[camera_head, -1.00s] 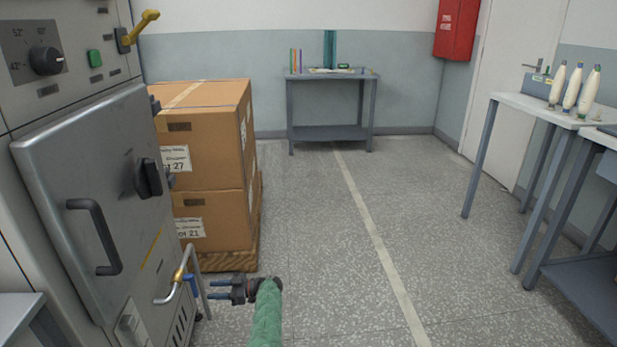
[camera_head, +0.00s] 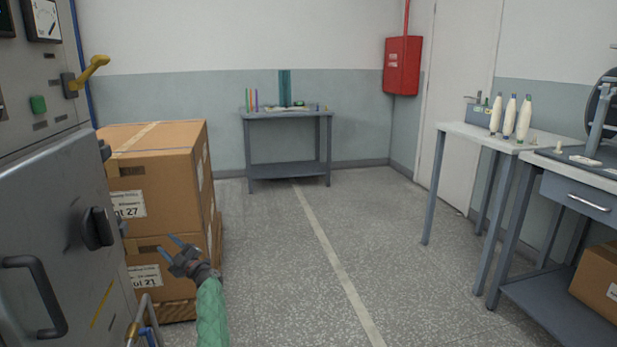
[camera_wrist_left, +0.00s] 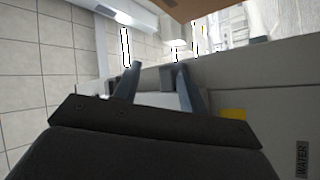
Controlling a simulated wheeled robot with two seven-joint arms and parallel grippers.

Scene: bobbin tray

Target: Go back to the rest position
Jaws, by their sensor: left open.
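My left gripper (camera_head: 175,246) is at the lower left of the head view, on a green-sleeved arm that comes up from the bottom edge. Its two fingers are apart and point up and to the left, in front of the stacked cartons in the picture. The left wrist view also shows the gripper (camera_wrist_left: 156,68), with nothing between its fingers. My right gripper is not in view.
A grey machine (camera_head: 60,200) with a door handle and yellow lever stands close on the left. Stacked cartons (camera_head: 165,165) are behind it. A small table (camera_head: 285,113) stands at the far wall. Tables with white bobbins (camera_head: 509,117) are at right. The middle floor (camera_head: 290,270) is clear.

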